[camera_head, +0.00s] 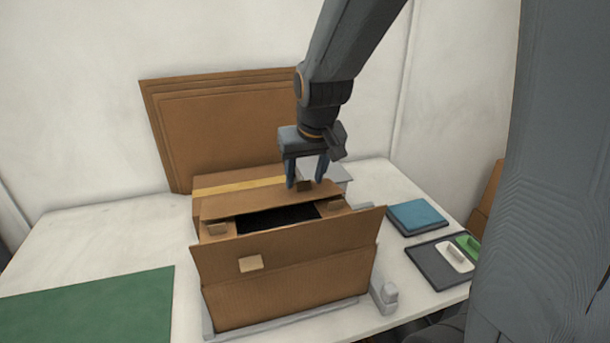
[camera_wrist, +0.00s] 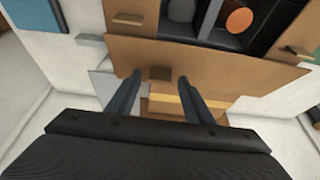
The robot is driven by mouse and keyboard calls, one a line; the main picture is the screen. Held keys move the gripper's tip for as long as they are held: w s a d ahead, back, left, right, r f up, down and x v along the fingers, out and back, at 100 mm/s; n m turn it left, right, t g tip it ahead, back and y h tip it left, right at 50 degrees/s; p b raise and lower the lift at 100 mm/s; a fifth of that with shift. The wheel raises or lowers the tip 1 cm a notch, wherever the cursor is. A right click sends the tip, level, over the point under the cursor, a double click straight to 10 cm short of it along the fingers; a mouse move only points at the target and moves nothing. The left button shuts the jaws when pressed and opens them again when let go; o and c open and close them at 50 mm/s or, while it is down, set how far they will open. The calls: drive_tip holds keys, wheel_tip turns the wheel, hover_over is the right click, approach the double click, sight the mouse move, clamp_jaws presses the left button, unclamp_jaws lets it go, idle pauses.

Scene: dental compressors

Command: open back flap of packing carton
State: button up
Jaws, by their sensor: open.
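The packing carton (camera_head: 285,297) stands on the table with its front flap (camera_head: 290,245) raised outward and its top partly open over a dark interior. The back flap (camera_head: 240,205) lies along the rear edge of the opening, and a small brown tab (camera_head: 304,185) sticks up from it. My gripper (camera_head: 306,184) is open above the back flap, pointing down, with its fingers near the tab. In the wrist view the back flap (camera_wrist: 215,65) spans the picture, and its tab (camera_wrist: 160,73) shows between and just beyond the fingertips (camera_wrist: 162,75). Contact is not clear.
A taped carton (camera_head: 240,186) stands right behind the open one, and flat cardboard sheets (camera_head: 220,125) lean on the wall. A green mat (camera_head: 90,308) lies at left. Inside the carton is an orange round thing (camera_wrist: 239,20).

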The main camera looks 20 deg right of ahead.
drive_tip(key=shift+f, duration=0.15)
drive_tip(key=shift+c, duration=0.2)
clamp_jaws()
